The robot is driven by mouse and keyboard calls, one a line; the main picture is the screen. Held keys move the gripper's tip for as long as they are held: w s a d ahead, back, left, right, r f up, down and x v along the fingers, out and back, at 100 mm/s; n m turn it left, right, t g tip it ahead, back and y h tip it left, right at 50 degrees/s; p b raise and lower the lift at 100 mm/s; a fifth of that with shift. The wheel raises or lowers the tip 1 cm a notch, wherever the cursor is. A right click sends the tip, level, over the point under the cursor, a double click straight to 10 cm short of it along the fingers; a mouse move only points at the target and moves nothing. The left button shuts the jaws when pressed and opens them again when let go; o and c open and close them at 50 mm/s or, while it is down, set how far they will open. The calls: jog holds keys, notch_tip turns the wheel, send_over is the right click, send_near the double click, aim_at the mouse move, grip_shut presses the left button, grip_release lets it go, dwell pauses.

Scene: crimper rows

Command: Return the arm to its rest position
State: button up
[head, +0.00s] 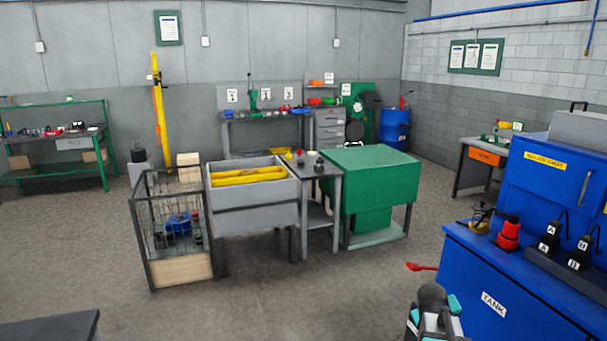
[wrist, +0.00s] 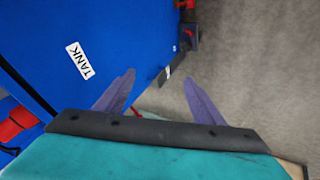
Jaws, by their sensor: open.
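My gripper (wrist: 158,78) shows in the wrist view with its two purple-grey fingers spread apart and nothing between them. Below the fingers are a dark bar and a teal body. Part of my arm (head: 436,312), dark with teal pieces, shows at the bottom right of the head view, in front of the blue tank bench. The blue tank bench (head: 475,278), labelled TANK, also shows left of the fingers in the wrist view (wrist: 115,30). The fingers appear apart from it.
A red lever (head: 421,267) sticks out left of the tank bench. On the bench stand a red device (head: 508,235) and black plugs (head: 550,235). A green cabinet (head: 375,175), grey basin (head: 255,219) and wire cage (head: 145,240) stand beyond. The middle floor is clear.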

jog(key=s+a+f+g+y, duration=0.2)
jog(key=s+a+f, duration=0.3)
jog(key=a, duration=0.4)
jog(key=s+a+f+g+y, duration=0.1)
jog(key=s+a+f, duration=0.4)
jog(key=a, duration=0.4)
jog(key=s+a+f+g+y, duration=0.2)
jog(key=s+a+f, duration=0.1)
jog(key=a+f, duration=0.5)
jog(key=s+f+g+b, duration=0.5)
jog(key=s+f+b, duration=0.5)
jog(key=s+f, duration=1.5)
jog(key=shift+s+a+f+m, duration=0.35)
jog(key=shift+s+f+m, duration=0.05)
jog(key=shift+f, duration=0.45)
